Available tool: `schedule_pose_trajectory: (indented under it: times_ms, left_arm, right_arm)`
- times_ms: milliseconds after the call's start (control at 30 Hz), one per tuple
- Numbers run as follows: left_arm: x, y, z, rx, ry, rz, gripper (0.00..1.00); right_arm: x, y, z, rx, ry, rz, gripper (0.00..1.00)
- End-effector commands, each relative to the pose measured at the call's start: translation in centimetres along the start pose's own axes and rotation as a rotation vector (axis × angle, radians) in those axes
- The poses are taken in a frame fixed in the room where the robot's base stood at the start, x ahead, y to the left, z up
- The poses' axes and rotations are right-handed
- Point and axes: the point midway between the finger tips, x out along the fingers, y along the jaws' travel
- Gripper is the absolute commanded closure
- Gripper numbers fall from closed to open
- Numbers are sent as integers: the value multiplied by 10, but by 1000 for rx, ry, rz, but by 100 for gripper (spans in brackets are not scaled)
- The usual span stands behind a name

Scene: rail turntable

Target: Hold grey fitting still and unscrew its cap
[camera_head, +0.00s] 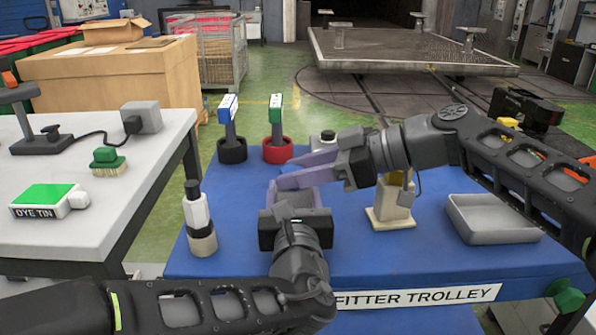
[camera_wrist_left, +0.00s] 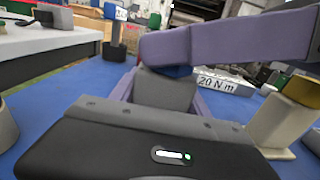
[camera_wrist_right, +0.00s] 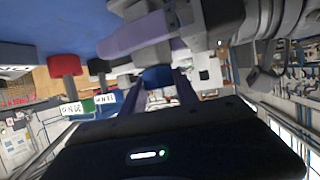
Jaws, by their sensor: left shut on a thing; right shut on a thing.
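The grey fitting (camera_wrist_left: 165,90) stands upright between the purple fingers of my left gripper (camera_head: 297,194), which is shut on it. Its blue cap (camera_wrist_left: 172,71) shows on top in the left wrist view, partly covered by the fingers of my right gripper (camera_head: 284,172). The right gripper reaches in from the right and is shut on the cap. The cap also shows between its fingers in the right wrist view (camera_wrist_right: 158,77). In the head view the fingers hide most of the cap.
On the blue trolley (camera_head: 350,265) stand a black-based holder (camera_head: 232,150), a red-based holder (camera_head: 277,152), a white bottle (camera_head: 196,213), a cream stand (camera_head: 391,210) and an empty grey tray (camera_head: 492,222). A bench (camera_head: 120,195) with a dye tin (camera_head: 45,200) stands left.

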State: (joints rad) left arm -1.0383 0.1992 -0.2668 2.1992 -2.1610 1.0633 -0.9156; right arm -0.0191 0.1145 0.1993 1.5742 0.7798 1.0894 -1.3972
Motion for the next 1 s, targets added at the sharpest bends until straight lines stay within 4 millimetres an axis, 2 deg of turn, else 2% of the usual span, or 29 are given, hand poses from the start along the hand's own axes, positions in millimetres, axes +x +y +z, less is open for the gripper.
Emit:
schedule_pose_trajectory:
  times_ms: [33,233,567,600,900,1000]
  left_arm:
    - [0,0,-7,6,13,0,100]
    - [0,0,-7,6,13,-1,100]
    - [0,0,-7,6,13,-2,100]
    - [0,0,-7,6,13,-2,100]
    - [0,-1,-7,6,13,-3,100]
    - [-1,-1,-7,5,13,-3,100]
  right_arm:
    - [2,3,1,-21,1,-60,100]
    - [2,4,1,-100,0,-244,100]
    - [1,2,0,-118,-1,-282,100]
    - [1,2,1,-118,-1,-282,62]
    - [1,2,1,-117,-1,-280,39]
    - [1,2,1,-116,-1,-280,39]
